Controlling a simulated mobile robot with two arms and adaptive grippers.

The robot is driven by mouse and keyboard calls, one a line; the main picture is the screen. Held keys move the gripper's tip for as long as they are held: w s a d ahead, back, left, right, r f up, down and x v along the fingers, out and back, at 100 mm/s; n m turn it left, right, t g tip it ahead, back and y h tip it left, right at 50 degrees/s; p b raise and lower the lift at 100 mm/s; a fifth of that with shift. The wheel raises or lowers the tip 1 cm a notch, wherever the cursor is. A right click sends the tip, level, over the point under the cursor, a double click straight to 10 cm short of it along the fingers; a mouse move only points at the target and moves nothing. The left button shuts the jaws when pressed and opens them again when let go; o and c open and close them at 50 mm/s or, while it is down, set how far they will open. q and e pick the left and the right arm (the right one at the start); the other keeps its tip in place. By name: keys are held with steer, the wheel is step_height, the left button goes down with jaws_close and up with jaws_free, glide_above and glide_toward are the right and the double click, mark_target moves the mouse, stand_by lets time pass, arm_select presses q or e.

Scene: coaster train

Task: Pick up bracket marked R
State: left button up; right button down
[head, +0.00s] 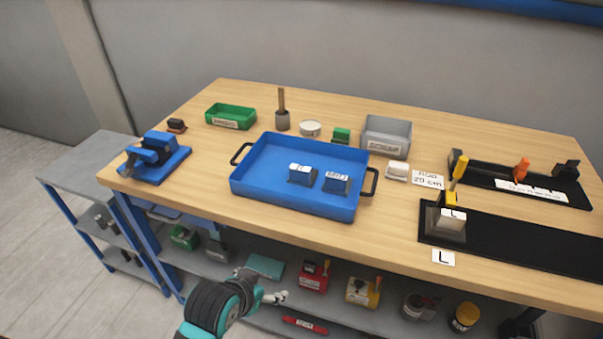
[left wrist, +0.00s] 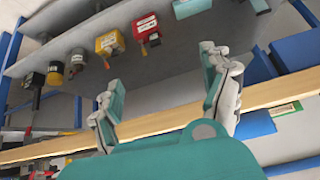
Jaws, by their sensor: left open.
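Two grey brackets sit inside the blue tray (head: 245,178) on the table. The left one (head: 302,174) has a white top whose marking is too small to read. The right one (head: 336,183) has a label that seems to read MID. A third light bracket (head: 450,222) stands at the left end of a black fixture, behind a card marked L (head: 443,257). My left gripper (head: 275,298) is in front of the table edge, short of the tray. In the left wrist view its fingers (left wrist: 162,68) are apart with nothing between them. My right gripper is out of view.
A blue clamp device (head: 155,158) stands at the left corner. A green bin (head: 231,117), a grey bin (head: 386,136) and a white block (head: 397,171) stand behind and beside the tray. The lower shelf holds several items, including a red box (head: 314,279). The tray has raised walls and black handles.

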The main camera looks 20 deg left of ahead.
arm_select(q)
steer(key=w+r+n+t, duration=0.1)
steer(key=w+r+t, duration=0.5)
steer(key=w+r, duration=0.85)
glide_toward(300, 169)
steer(key=p+x, duration=0.1)
steer(key=x, duration=0.4)
steer(key=shift+d+f, duration=0.2)
steer(key=shift+f, duration=0.05)
steer(key=shift+a+p+x, duration=0.15)
steer(key=shift+p+x, duration=0.05)
steer(key=shift+x, duration=1.4)
steer(key=shift+a+p+x, duration=0.15)
steer(key=shift+x, duration=1.45)
steer(key=c, duration=1.6)
steer(key=shift+r, duration=0.2)
jaws_close()
